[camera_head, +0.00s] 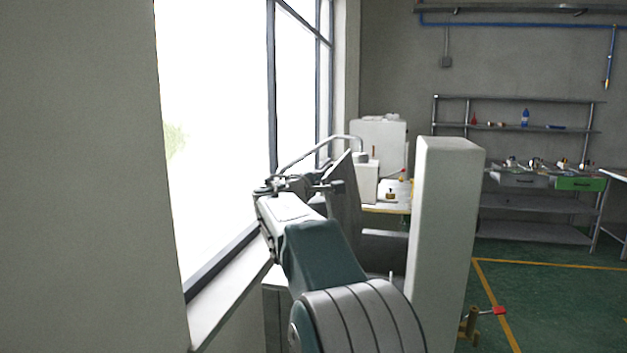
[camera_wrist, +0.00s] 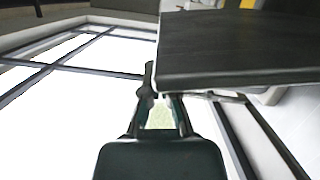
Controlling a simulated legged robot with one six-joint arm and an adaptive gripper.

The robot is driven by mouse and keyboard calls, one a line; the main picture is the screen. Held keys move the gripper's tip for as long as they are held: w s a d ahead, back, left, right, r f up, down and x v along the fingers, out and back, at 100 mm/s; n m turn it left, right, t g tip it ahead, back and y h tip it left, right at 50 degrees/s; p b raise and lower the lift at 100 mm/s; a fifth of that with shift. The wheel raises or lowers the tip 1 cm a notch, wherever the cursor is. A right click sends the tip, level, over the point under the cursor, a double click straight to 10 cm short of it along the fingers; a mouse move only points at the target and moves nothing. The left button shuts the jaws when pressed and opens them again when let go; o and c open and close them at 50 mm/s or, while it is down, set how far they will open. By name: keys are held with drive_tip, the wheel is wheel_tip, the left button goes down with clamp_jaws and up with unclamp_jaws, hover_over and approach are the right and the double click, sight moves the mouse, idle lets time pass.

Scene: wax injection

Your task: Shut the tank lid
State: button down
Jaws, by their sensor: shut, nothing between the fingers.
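The tank lid (camera_head: 343,205) looks like a dark grey panel, raised and tilted steeply, beside the window in the head view. In the wrist view a dark slab (camera_wrist: 240,50), seemingly the lid, fills the upper right. My gripper (camera_head: 331,186) is at the upper left side of the lid. In the wrist view my gripper (camera_wrist: 158,95) is shut and empty, its fingers close to the slab's near left edge. I cannot tell whether they touch it. The tank under the lid is largely hidden by my arm and a pale column.
A tall pale column (camera_head: 443,230) stands right of the lid. A large window (camera_head: 215,120) and its sill (camera_head: 232,301) lie close on the left. A white machine (camera_head: 379,140) stands behind. Shelves (camera_head: 520,205) line the far wall.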

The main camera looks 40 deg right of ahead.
drive_tip(key=shift+s+d+r+m, duration=0.2)
drive_tip(key=shift+s+d+m, duration=0.1)
drive_tip(key=shift+s+d, duration=0.3)
drive_tip(key=s+d+m+y, duration=0.2)
drive_tip(key=s+d+m, duration=0.5)
drive_tip(key=s, duration=0.2)
drive_tip(key=shift+d+f+g, duration=0.2)
drive_tip(key=shift+d+g, duration=0.1)
